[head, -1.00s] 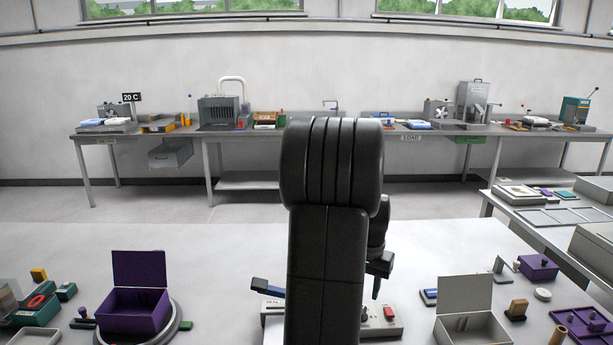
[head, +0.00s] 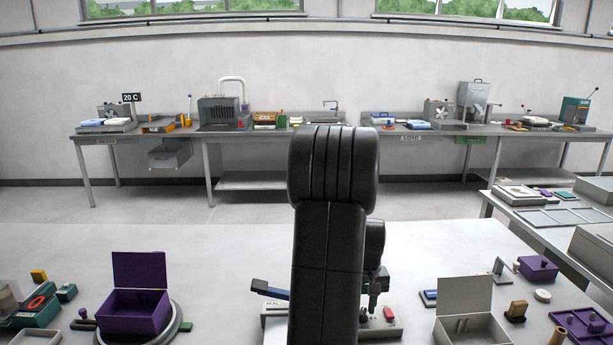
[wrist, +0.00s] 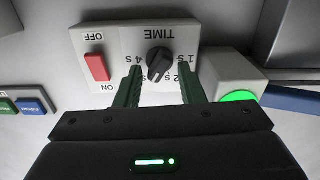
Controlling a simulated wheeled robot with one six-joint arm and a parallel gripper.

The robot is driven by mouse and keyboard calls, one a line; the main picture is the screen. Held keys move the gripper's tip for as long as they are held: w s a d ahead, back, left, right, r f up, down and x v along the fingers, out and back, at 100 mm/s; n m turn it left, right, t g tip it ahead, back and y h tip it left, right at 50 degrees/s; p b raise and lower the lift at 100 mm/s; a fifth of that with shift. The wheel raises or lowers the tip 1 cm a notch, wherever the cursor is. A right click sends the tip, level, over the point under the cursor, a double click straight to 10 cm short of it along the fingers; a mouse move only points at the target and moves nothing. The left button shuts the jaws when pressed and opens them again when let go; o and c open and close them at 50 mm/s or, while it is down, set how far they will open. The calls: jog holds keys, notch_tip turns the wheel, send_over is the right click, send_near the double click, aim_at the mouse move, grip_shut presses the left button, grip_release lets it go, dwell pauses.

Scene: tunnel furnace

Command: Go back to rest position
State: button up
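My gripper (wrist: 160,78) points down at a light grey control box (wrist: 125,36) in the wrist view. Its two green fingers are apart, with a black TIME knob (wrist: 158,62) seen between their tips. I cannot tell whether they touch it. The box also carries a red ON/OFF switch (wrist: 96,67). In the head view my gripper (head: 372,303) is low behind my arm, over the same box, whose red switch (head: 389,313) shows at right. My arm hides much of the box.
A green round light (wrist: 239,103) sits beside the box in the wrist view. On the near table, an open purple box (head: 135,312) stands on a round plate at left. An open grey box (head: 470,328) and small parts are at right. The table's far middle is clear.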

jog(key=n, duration=0.5)
jog(key=shift+a+n, duration=0.15)
jog(key=shift+n, duration=0.15)
notch_tip(320, 180, up, 9)
jog(key=shift+s, duration=0.1)
dwell(0.4)
